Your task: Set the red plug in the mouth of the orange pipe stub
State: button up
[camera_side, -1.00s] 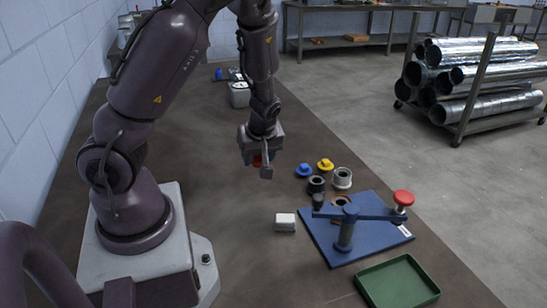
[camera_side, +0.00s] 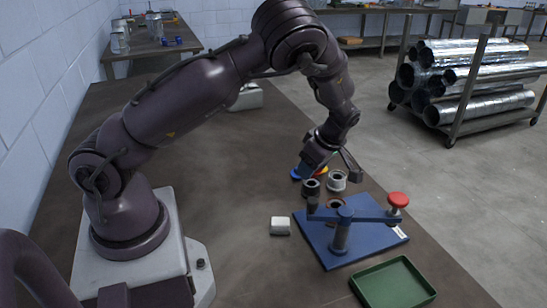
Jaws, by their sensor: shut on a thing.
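My gripper (camera_side: 345,165) hangs tilted over the far side of the loose parts, behind the blue fixture. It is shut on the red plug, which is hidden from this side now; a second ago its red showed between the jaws.
A grey ring-shaped part (camera_side: 338,181) and a black one (camera_side: 311,188) stand below my gripper. The fixture has a red knob (camera_side: 398,200). A white block (camera_side: 280,226) and green tray (camera_side: 393,285) lie nearby.

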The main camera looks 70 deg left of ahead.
aim_at(330, 204)
jog(key=w+d+n, duration=0.1)
jog(key=d+n, duration=0.1)
jog(key=w+d+n+g+h, duration=0.1)
jog(key=d, duration=0.1)
jog(key=w+d+r+n, duration=0.1)
jog(key=w+d+n, duration=0.1)
jog(key=d, duration=0.1)
jog(key=shift+n+g, duration=0.3)
jog(key=shift+s+d+r+n+h, duration=0.15)
jog(key=shift+s+n+h, duration=0.1)
jog(key=shift+n+h, duration=0.15)
jog(key=shift+s+f, duration=0.1)
jog(key=shift+f, duration=2.65)
jog(key=o, duration=1)
